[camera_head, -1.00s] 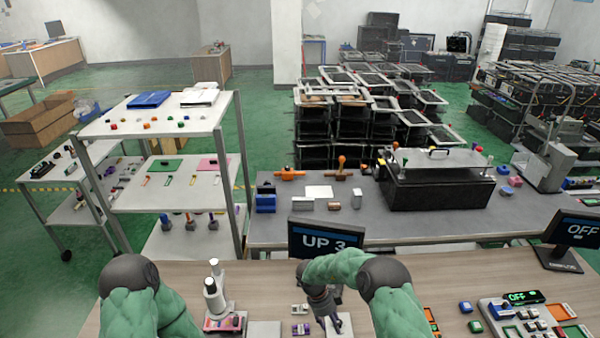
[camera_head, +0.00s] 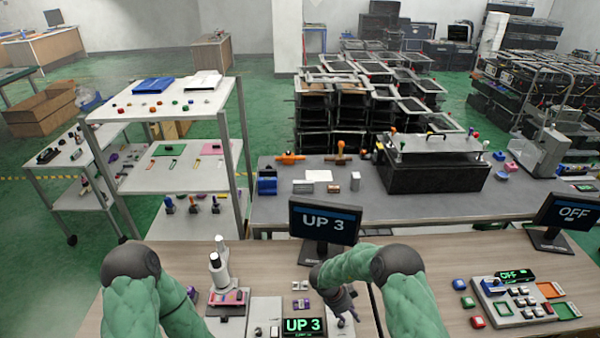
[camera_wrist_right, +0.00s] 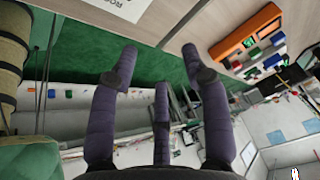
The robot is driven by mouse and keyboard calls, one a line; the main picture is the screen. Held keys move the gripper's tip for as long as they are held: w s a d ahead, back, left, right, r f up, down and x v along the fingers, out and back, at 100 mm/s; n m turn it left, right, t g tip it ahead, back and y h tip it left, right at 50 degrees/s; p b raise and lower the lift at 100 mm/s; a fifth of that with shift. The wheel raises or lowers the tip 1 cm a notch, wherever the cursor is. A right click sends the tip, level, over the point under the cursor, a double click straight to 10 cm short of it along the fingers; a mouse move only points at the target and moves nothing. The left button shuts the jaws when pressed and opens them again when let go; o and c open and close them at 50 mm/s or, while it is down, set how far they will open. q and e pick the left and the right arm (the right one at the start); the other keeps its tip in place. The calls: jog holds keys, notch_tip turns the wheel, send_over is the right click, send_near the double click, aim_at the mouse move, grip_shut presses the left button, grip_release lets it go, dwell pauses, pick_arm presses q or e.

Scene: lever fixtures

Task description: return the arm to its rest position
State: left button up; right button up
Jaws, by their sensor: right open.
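My right arm (camera_head: 405,290) is green with dark joints and bends over the front table. My right gripper (camera_head: 343,308) hangs at the bend's left end, just above the table. In the right wrist view its dark fingers (camera_wrist_right: 158,65) are spread, with nothing between them. My left arm (camera_head: 135,290) comes in at the lower left, and its gripper is out of the picture.
A white microscope-like device (camera_head: 219,270) stands between the arms. A control panel (camera_head: 517,302) and a monitor (camera_head: 570,218), both reading "OFF", are at right. A grey table (camera_head: 300,207) is behind.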

jog(key=s+d+f+n+t, duration=0.1)
jog(key=f+n, duration=0.1)
jog(key=n, duration=0.1)
jog(key=s+d+f+n+t+y, duration=0.1)
jog(key=s+n, duration=0.1)
jog(key=n, duration=0.1)
jog(key=s+d+f+n+t+y, duration=0.1)
jog(key=s+d+f+n, duration=0.1)
jog(key=shift+s+f+n+t, duration=0.25)
jog(key=shift+f+n+t, duration=0.05)
jog(key=shift+n, duration=0.1)
jog(key=s+a+r+n+g+y, duration=0.15)
jog(key=s+a+n+y, duration=0.3)
jog(key=s, duration=0.65)
jog(key=s+a+n+g+y, duration=0.25)
jog(key=s+a+n, duration=0.25)
jog(key=s, duration=0.6)
notch_tip(320, 180, down, 13)
jog(key=w+a+t+b, duration=0.1)
jog(key=w+b, duration=0.1)
jog(key=b, duration=1.3)
jog(key=shift+a, duration=0.2)
jog(key=shift+n, duration=0.25)
jog(key=shift+s+f, duration=0.1)
